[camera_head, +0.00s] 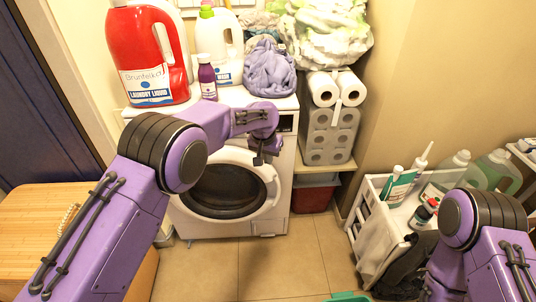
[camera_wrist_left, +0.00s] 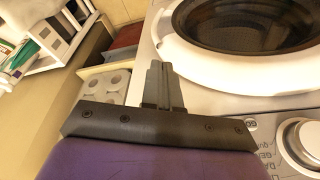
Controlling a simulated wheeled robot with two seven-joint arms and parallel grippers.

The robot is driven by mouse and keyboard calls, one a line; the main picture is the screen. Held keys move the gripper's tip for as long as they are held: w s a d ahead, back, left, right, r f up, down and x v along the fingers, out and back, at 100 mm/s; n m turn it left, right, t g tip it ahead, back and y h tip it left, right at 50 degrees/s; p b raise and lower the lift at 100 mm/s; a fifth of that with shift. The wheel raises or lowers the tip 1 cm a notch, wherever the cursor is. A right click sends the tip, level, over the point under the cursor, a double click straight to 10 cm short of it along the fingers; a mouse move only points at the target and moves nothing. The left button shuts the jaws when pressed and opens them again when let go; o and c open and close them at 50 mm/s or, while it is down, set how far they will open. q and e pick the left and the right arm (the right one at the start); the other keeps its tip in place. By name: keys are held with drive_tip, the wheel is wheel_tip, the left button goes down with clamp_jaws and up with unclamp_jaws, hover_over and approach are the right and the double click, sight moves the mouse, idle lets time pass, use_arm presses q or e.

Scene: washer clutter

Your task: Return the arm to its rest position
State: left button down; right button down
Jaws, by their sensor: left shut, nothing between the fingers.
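My left arm (camera_head: 190,150) is purple and reaches from the lower left towards the front of the white washer (camera_head: 240,232). My left gripper (camera_head: 259,158) hangs in front of the washer's upper right front, beside the round door (camera_head: 228,190). In the left wrist view its grey fingers (camera_wrist_left: 163,86) are together with nothing between them. The door looks closed, and it shows at the top right of the wrist view (camera_wrist_left: 260,25). My right arm (camera_head: 480,230) shows at the lower right; its gripper is out of view.
A red detergent jug (camera_head: 147,50), a white jug, a purple bottle (camera_head: 207,78) and a purple cloth bundle (camera_head: 268,68) stand on the washer. Paper rolls (camera_head: 330,130) are stacked to its right. A white rack (camera_head: 375,225) holds bottles. Floor before the washer is clear.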

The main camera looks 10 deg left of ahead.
use_arm(q)
drive_tip(key=s+a+f+n+t+y+p, duration=0.1)
drive_tip(key=s+a+f+n+t, duration=0.15)
drive_tip(key=s+a+f, duration=0.4)
drive_tip(key=s+a+f+n+t+p, duration=0.1)
drive_tip(key=s+a+f+n+t, duration=0.2)
drive_tip(key=s+f, duration=0.5)
drive_tip(key=s+a+n+g+y+p, duration=0.1)
drive_tip(key=s+a, duration=0.2)
drive_tip(key=s, duration=0.8)
drive_tip(key=s+a+f+n+g+y+p, duration=0.1)
drive_tip(key=s+a+g, duration=0.1)
drive_tip(key=s, duration=0.8)
drive_tip(key=s+a+f+n+g+y+p, duration=0.1)
drive_tip(key=s+a, duration=0.3)
drive_tip(key=s, duration=0.7)
drive_tip(key=shift+s+g+p, duration=0.3)
drive_tip(key=shift+s+g, duration=0.05)
drive_tip(key=shift+g, duration=0.4)
drive_tip(key=shift+n, duration=0.25)
